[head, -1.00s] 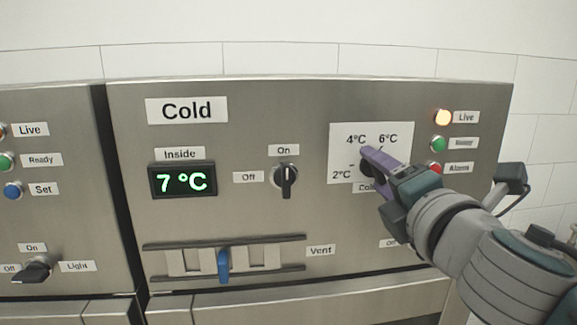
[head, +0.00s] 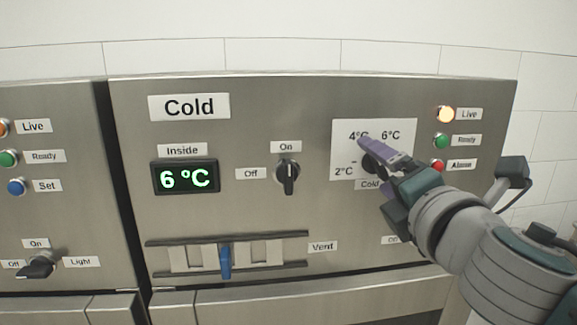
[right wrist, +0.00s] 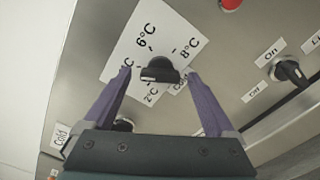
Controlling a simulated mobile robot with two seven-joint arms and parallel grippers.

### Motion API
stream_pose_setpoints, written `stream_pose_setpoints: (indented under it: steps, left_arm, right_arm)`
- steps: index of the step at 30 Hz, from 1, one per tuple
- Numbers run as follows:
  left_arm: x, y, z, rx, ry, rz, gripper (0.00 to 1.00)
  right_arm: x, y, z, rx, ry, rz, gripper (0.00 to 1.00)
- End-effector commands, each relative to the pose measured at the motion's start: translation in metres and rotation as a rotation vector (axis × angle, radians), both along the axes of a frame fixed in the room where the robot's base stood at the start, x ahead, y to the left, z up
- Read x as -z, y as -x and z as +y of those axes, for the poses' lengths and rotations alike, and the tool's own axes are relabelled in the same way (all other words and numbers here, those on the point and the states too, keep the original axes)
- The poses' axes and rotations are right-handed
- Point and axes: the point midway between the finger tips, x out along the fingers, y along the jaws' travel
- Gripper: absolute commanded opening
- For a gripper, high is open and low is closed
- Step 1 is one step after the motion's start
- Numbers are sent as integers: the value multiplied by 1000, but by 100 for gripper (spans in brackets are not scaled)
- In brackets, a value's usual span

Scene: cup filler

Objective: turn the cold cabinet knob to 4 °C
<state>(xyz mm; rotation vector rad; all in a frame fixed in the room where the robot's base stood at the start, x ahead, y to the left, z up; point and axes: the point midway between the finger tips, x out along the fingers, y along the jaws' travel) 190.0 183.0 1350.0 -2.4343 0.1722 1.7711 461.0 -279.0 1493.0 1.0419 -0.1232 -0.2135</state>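The cold cabinet knob (right wrist: 160,70) is black and sits on a white dial card (head: 343,138). The card is marked 2, 4, 6 and 8 °C. In the right wrist view the knob lies between the purple fingers of my right gripper (right wrist: 158,74), with a gap on each side. A pale mark shows on its left end, toward the partly covered 4 °C label; I cannot tell the exact setting. In the head view my right gripper (head: 378,155) covers most of the knob. The inside display (head: 186,178) reads 6 °C. My left gripper is out of view.
An On/Off switch (head: 288,176) and a blue vent slider (head: 224,263) are left of the dial. Live, Ready and Alarm lamps (head: 438,141) are right of it, above my right arm; the Live lamp glows. Another panel with a light switch (head: 42,264) stands at the left.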

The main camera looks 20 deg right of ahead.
Motion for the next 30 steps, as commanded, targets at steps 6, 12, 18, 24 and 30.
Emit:
stream_pose_setpoints:
  steps: [6,12,18,24,30]
  left_arm:
    - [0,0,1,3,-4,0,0]
    - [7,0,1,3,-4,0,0]
    - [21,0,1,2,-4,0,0]
    - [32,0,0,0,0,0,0]
    - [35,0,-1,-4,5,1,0]
  right_arm:
    - [0,1,0,0,0,0,90]
    - [3,20,5,-2,-1,1,90]
    - [5,56,14,-1,-1,2,90]
    - [4,85,21,-1,-1,2,90]
    - [1,96,23,1,0,1,90]
